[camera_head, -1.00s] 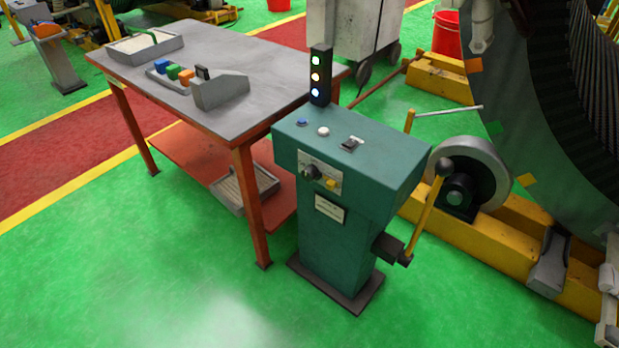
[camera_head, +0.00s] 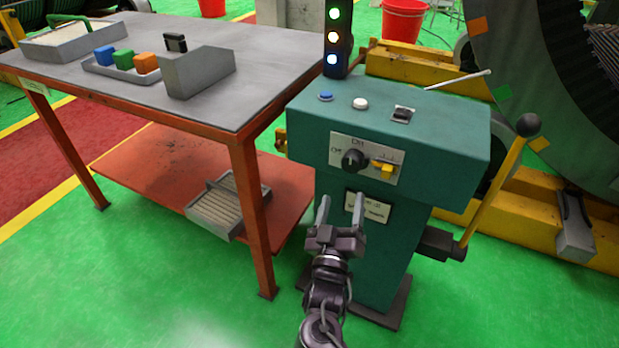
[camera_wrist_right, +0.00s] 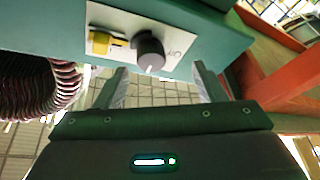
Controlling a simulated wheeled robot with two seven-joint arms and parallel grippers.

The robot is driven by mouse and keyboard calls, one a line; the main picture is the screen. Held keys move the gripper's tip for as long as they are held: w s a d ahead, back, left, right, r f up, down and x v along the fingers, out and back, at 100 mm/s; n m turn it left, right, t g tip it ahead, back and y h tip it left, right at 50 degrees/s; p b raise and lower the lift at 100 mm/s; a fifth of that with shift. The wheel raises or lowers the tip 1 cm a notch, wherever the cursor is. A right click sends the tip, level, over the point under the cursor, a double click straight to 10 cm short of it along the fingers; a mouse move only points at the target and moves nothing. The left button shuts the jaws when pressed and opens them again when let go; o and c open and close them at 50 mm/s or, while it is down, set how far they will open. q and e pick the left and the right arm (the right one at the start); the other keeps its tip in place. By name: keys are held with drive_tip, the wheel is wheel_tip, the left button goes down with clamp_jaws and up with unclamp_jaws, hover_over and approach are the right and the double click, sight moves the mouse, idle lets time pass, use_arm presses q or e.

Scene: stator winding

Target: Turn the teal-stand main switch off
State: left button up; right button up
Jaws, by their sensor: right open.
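The teal stand (camera_head: 420,140) stands upright at centre right in the head view. On its front plate is a black round main switch knob (camera_head: 354,159), with "Off" at its left and "On" above it. In the right wrist view the knob (camera_wrist_right: 150,52) has a white pointer line. A yellow switch (camera_head: 384,169) sits beside it. My right gripper (camera_head: 341,207) is open and empty, in front of the stand and below the knob, not touching it. In the right wrist view its fingers (camera_wrist_right: 160,85) are spread on either side below the knob. My left gripper is not in view.
A grey table (camera_head: 290,62) with trays is at the left. Green floor is clear in front.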

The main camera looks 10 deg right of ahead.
sight(350, 166)
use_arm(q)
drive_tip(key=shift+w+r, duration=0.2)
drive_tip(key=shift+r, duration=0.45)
use_arm(e)
drive_tip(key=shift+m+h, duration=0.4)
drive_tip(key=shift+h, duration=0.3)
drive_tip(key=x, duration=0.2)
drive_tip(key=r+x, duration=0.1)
drive_tip(key=x, duration=0.2)
drive_tip(key=r+x, duration=0.1)
drive_tip(key=x, duration=0.2)
drive_tip(key=shift+s, duration=0.15)
drive_tip(key=shift+a, duration=0.1)
drive_tip(key=c, duration=1)
drive_tip(key=shift+o, duration=0.2)
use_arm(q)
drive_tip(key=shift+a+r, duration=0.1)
